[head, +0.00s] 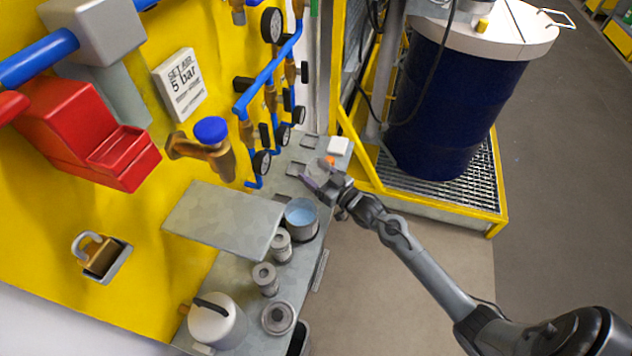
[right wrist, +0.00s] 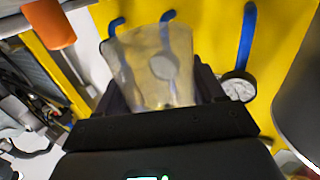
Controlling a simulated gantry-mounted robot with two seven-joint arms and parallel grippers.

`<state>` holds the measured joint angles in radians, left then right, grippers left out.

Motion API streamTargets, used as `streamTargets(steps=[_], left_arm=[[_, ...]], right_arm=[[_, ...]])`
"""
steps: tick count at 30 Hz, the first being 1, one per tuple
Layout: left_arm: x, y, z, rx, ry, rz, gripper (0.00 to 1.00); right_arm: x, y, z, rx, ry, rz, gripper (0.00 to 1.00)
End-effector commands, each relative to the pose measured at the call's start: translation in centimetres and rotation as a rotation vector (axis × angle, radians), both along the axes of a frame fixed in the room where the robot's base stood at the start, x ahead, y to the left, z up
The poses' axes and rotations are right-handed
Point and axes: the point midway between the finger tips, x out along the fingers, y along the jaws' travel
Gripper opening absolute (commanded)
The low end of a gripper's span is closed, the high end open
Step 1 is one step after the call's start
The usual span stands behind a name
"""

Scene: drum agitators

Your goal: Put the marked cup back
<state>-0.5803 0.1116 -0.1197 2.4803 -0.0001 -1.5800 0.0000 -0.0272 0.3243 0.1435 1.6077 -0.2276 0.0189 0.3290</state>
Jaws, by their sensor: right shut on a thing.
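My right gripper (head: 322,182) is shut on a clear, smoky cup (right wrist: 150,80), which stands between its fingers in the right wrist view. A round grey patch shows on or through the cup's wall; I cannot tell whether it is a mark. In the head view the cup (head: 318,171) is small and partly covered by the gripper, over the far part of the grey bench (head: 285,160). I cannot tell whether it touches the bench. Dark square outlines (head: 296,169) lie on the bench beside it. My left gripper is not in view.
A pot of blue liquid (head: 301,214), small grey cylinders (head: 265,277) and a white jug (head: 214,322) stand nearer on the bench. A grey plate (head: 222,219) juts over it. Blue pipes with gauges (head: 271,26) line the yellow wall. A blue drum (head: 455,100) stands right.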

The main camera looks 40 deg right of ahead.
Motion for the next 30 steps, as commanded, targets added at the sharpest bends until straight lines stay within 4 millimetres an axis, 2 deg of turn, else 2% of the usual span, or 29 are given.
streamTargets(steps=[8, 21, 22, 26, 30], left_arm=[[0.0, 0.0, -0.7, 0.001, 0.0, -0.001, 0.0], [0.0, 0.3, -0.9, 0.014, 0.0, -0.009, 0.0], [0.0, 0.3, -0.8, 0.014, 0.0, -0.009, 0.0], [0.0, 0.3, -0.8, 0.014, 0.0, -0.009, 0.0], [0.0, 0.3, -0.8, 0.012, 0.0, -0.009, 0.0]], right_arm=[[0.0, 0.0, -3.4, 0.0, 0.002, 0.0, 0.34], [-0.1, 0.0, -4.0, 0.0, 0.001, 0.0, 0.34], [-0.1, 0.0, -3.9, 0.0, 0.0, 0.0, 0.73], [-0.1, 0.0, -3.9, 0.0, 0.001, 0.0, 0.93], [-0.1, 0.0, -3.8, 0.0, 0.001, 0.0, 0.94]])
